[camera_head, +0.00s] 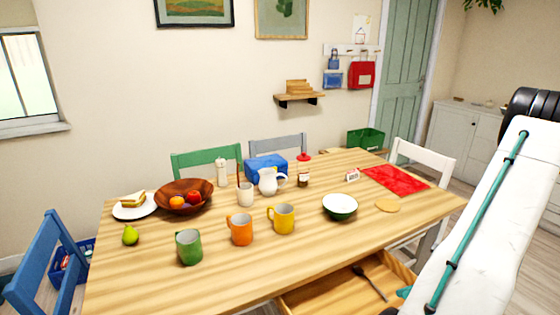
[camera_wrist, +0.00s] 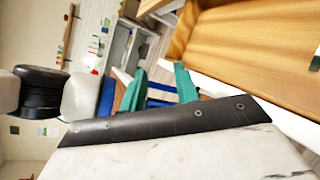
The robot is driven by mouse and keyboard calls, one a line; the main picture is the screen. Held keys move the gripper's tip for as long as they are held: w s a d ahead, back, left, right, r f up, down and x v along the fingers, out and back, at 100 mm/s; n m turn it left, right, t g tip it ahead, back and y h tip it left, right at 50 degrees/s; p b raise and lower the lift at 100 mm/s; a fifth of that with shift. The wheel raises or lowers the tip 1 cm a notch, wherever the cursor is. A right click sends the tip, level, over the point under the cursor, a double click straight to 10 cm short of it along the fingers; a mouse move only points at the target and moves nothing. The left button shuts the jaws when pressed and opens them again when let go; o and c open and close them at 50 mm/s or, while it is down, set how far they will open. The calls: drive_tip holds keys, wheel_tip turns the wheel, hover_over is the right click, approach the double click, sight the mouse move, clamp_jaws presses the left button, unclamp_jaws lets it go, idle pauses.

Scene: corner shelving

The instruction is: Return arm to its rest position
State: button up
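My arm (camera_head: 478,225), white with a teal tube, comes down the right side of the head view. My gripper is mostly out of that view at the bottom; a teal tip shows beside the open drawer (camera_head: 322,296). In the wrist view my gripper (camera_wrist: 158,91) has its two teal fingers apart, with no held object visible between them. Blue parts show behind the fingers. The wooden drawer (camera_wrist: 240,38) fills the top right of the wrist view. A dark spoon-like utensil (camera_head: 370,282) lies in the drawer.
The wooden table (camera_head: 320,240) carries several mugs, a white-green bowl (camera_head: 340,206), a fruit bowl (camera_head: 184,197) and a red mat (camera_head: 394,180). A white chair (camera_head: 424,158) stands behind its right end, a blue chair (camera_head: 45,265) at its left. A white cabinet (camera_head: 470,125) stands at right.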

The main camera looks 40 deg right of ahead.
drive_tip(key=w+a+r+n+g+h, duration=0.3)
drive_tip(key=w+a+r+n+g, duration=0.3)
drive_tip(key=r+n, duration=0.25)
drive_tip(key=w+a+r+n+g+h, duration=0.2)
drive_tip(key=w+a+r+n+g, duration=0.25)
drive_tip(key=a+r+n, duration=0.4)
drive_tip(key=s+a+r+n+t+h, duration=0.2)
drive_tip(key=a+r+n+h, duration=0.2)
drive_tip(key=a+n, duration=0.4)
drive_tip(key=s+a+r+n+t+h, duration=0.2)
drive_tip(key=a+r+n+h, duration=0.2)
drive_tip(key=a+r+n, duration=0.2)
drive_tip(key=a+n, duration=0.2)
drive_tip(key=n, duration=0.1)
drive_tip(key=shift+s+r, duration=0.3)
